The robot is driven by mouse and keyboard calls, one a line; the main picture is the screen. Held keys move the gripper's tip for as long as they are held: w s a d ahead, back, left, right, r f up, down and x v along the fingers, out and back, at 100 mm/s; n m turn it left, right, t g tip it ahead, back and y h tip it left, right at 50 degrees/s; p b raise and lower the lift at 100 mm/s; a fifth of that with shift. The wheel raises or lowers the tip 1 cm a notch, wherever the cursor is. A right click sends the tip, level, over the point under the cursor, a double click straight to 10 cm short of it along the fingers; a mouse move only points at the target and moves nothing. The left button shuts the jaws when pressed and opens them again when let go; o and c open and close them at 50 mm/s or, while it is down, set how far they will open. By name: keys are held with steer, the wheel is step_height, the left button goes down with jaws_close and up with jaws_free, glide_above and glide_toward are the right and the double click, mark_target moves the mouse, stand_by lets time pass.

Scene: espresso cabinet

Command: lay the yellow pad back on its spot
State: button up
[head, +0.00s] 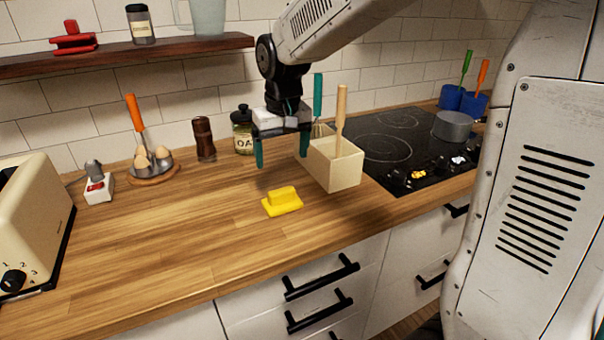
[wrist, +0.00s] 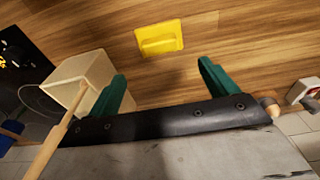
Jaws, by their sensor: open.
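The yellow pad (head: 282,201) lies flat on the wooden counter, near its front edge and left of the cream box. It has a raised grip on top. It also shows in the wrist view (wrist: 160,38), beyond my fingertips and apart from them. My gripper (head: 282,160) is open and empty, pointing down above the counter behind the pad. Its two green fingers also show in the wrist view (wrist: 165,78), spread wide. I cannot make out a marked spot for the pad.
The cream utensil box (head: 333,168) with a wooden-handled tool stands close to the right of my gripper. An oats jar (head: 243,132) and a brown mill (head: 204,140) stand behind. A black hob (head: 400,148) is at right, a toaster (head: 35,222) at left. The counter's left middle is clear.

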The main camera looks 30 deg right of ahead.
steer(key=s+d+r, duration=0.1)
steer(key=s, duration=1.3)
steer(key=s+d+r, duration=0.1)
steer(key=s+d, duration=0.1)
steer(key=s, duration=1.2)
steer(key=shift+s, duration=0.35)
steer(key=shift+c, duration=0.4)
